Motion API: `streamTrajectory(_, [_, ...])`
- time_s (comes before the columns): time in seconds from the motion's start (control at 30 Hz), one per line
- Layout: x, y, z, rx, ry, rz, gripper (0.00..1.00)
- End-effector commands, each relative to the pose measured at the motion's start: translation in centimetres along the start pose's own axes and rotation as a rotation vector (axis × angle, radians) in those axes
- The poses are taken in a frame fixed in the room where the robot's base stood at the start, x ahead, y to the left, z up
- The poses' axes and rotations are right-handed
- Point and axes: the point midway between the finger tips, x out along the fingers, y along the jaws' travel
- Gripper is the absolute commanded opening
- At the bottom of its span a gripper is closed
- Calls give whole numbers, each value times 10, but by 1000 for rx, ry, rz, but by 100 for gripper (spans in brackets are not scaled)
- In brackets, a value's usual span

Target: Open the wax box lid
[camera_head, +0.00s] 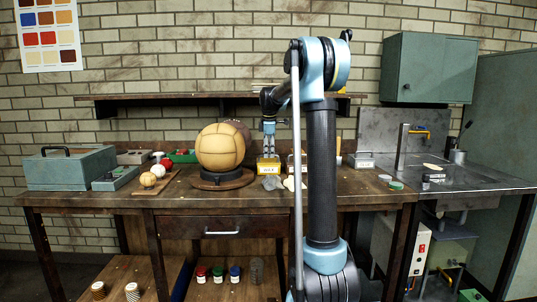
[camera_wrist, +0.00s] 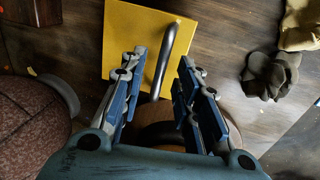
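The wax box (camera_head: 268,169) is a small yellow box with a label, standing on the workbench right of the tan ball. In the wrist view its yellow lid (camera_wrist: 128,45) fills the upper middle, lying flat, with a dark curved metal handle (camera_wrist: 165,55) rising from it. My gripper (camera_head: 269,151) points down just above the box. In the wrist view my gripper (camera_wrist: 160,72) is open, its fingers on either side of the handle with gaps to both. No contact with the handle shows. The near part of the handle ends over a brown round thing.
A large tan ball (camera_head: 220,147) on a round stand is close left of the box. A dark textured ball (camera_wrist: 30,120) is left in the wrist view. Grey cloth (camera_wrist: 268,75) lies to the right. A green case (camera_head: 70,170) stands at the bench's left end.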

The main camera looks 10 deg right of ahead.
Motion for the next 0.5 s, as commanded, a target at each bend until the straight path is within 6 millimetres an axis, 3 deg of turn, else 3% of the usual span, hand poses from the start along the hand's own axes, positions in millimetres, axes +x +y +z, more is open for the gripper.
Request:
streamTrajectory(0.33, [3, 0, 0, 0, 0, 0, 30])
streamTrajectory(0.47, [3, 0, 0, 0, 0, 0, 0])
streamTrajectory(0.5, [3, 0, 0, 0, 0, 0, 0])
